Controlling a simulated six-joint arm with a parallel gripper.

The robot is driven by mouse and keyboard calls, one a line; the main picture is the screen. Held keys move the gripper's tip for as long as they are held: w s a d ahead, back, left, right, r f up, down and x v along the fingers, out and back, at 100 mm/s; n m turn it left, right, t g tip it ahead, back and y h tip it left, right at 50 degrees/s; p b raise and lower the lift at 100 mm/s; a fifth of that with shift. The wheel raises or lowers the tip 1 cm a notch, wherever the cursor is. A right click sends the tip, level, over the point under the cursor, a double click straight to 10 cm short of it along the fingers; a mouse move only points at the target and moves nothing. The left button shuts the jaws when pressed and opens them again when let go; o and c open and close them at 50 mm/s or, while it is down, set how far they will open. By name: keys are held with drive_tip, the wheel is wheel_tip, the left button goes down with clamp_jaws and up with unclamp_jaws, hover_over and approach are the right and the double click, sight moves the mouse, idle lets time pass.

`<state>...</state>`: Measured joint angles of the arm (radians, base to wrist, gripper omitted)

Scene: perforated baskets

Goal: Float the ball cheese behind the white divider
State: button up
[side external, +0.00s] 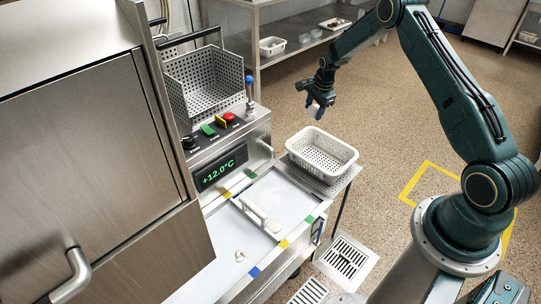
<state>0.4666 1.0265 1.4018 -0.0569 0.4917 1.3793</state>
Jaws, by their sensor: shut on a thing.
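My gripper (315,106) hangs high over the floor, behind and above the white basket, pointing down. It is shut on a small pale thing (314,113), which looks like the ball cheese; the fingers hide part of it. The white divider (250,211) lies across the pale bath (215,232) at the front of the steel machine. A small whitish lump (273,226) sits at the divider's right end. Another small white piece (240,257) is in the bath on the near side of the divider; its exact shape is too small to tell.
A white perforated basket (322,155) stands on a shelf right of the bath. A steel perforated basket (205,82) hangs above the control panel with its display (220,168) and a blue-knobbed lever (249,80). Coloured marks line the bath's rim. Floor around my gripper is clear.

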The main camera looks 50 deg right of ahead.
sight(311, 106)
idle(0.4)
drive_tip(key=shift+r, duration=0.5)
drive_tip(key=r, duration=0.4)
drive_tip(key=shift+w+a+r, duration=0.1)
drive_tip(key=shift+a, duration=0.2)
drive_tip(key=w+a+n, duration=0.2)
drive_tip(key=w+a, duration=0.2)
drive_tip(key=a, duration=1.3)
drive_tip(key=s+a+n+y, duration=0.1)
drive_tip(key=s+a+n, duration=0.1)
drive_tip(key=a, duration=1.2)
drive_tip(key=s+a+n, duration=0.2)
drive_tip(key=s+a, duration=0.1)
drive_tip(key=a, duration=1.2)
drive_tip(key=s+x, duration=0.2)
drive_tip(key=x, duration=0.8)
drive_tip(key=s+f+x, duration=0.1)
drive_tip(key=s+x, duration=0.1)
drive_tip(key=x, duration=0.7)
drive_tip(key=shift+w+d+f, duration=0.2)
drive_tip(key=shift+d+f, duration=0.2)
drive_tip(key=shift+d, duration=0.35)
drive_tip(key=shift+f, duration=0.1)
